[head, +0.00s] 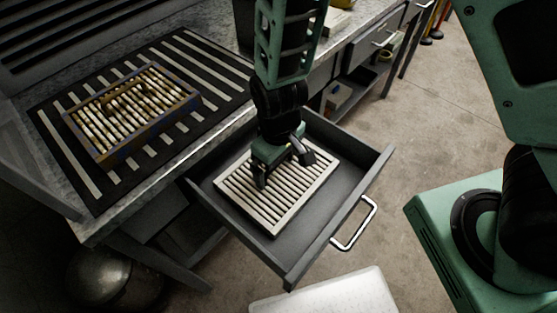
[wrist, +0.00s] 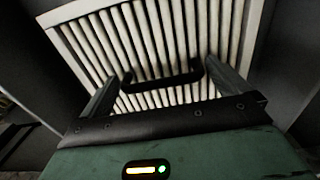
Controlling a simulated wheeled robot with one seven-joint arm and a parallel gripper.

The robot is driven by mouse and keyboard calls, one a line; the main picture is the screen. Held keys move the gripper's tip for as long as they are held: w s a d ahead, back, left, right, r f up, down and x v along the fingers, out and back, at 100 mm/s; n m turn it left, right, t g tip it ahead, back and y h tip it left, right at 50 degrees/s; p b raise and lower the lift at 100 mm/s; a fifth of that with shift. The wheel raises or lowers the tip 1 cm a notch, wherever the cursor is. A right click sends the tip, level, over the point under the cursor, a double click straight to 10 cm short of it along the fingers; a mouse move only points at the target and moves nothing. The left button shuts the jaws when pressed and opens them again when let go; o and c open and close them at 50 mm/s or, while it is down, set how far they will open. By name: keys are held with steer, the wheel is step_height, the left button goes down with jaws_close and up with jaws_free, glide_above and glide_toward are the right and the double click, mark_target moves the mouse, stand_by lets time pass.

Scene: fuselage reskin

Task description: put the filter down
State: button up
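A clean, pale slatted filter (head: 258,213) lies in the open grey drawer (head: 340,207), flat or nearly so. I cannot tell whether its whole underside touches the drawer floor. In the wrist view, the filter's pale slats (wrist: 150,40) fill the upper middle, and its black handle (wrist: 165,80) crosses them. My gripper (head: 285,168) is low over the filter, with its two fingers apart. In the wrist view, my gripper (wrist: 163,88) has one finger near each end of the handle. Contact between fingertips and handle is unclear.
A dirty, brownish filter (head: 122,128) in a worn frame lies on a black-and-white striped mat (head: 190,45) on the workbench at left. The drawer has a metal handle (head: 357,226) at its front. A white panel (head: 325,293) is below the drawer. Open concrete floor (head: 425,120) lies to the right.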

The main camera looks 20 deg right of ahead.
step_height(320, 180, up, 12)
steer(key=p, duration=0.2)
steer(key=s+d+r, duration=0.4)
steer(key=s+r, duration=0.6)
steer(key=s, duration=0.2)
steer(key=shift+s+d+n+y, duration=0.15)
steer(key=shift+n+y, duration=0.15)
steer(key=shift+n, duration=0.1)
